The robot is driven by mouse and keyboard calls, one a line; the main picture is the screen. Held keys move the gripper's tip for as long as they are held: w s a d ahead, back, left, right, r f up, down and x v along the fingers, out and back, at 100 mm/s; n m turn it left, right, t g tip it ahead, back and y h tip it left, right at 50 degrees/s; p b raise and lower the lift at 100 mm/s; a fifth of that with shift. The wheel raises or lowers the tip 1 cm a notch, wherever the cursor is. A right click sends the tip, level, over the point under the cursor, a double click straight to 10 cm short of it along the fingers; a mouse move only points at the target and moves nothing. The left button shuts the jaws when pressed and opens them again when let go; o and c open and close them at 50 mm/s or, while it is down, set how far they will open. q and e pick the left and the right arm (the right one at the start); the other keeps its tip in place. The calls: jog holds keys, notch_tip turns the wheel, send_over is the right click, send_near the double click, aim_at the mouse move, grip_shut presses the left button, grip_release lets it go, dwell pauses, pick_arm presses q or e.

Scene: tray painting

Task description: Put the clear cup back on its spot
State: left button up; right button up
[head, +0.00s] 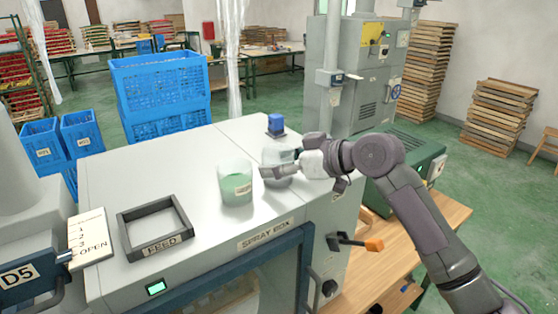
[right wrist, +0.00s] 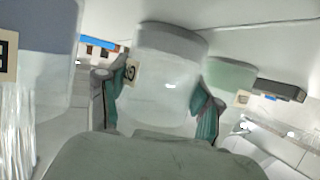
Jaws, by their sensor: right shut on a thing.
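The clear cup (head: 277,156) is in my right gripper (head: 282,171), over the top of the spray box (head: 150,165). In the right wrist view the clear cup (right wrist: 170,72) stands between the two fingers (right wrist: 158,104), which press on its sides; a small label shows near the left finger. I cannot tell whether the cup's base touches the box top. A cup with green contents (head: 236,188) stands just to its left, apart from it. No marked spot for the clear cup is visible. My left gripper is not in view.
A dark square frame (head: 126,237) marked FEED lies on the box's front left. A small blue-topped object (head: 276,124) is behind the clear cup. An orange-tipped handle (head: 373,245) juts from the box's right side. The box top's back left is clear.

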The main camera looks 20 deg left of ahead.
jog(key=o, duration=1.1)
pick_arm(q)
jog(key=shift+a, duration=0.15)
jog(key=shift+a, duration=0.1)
pick_arm(e)
jog(key=shift+r, duration=0.1)
jog(key=shift+d, duration=0.1)
jog(key=shift+d, duration=0.2)
pick_arm(q)
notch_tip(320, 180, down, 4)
jog(key=b, duration=0.4)
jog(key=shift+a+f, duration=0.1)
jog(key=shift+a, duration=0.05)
pick_arm(e)
jog(key=v, duration=1.1)
jog(key=shift+s+d+r, duration=0.15)
jog(key=shift+r, duration=0.1)
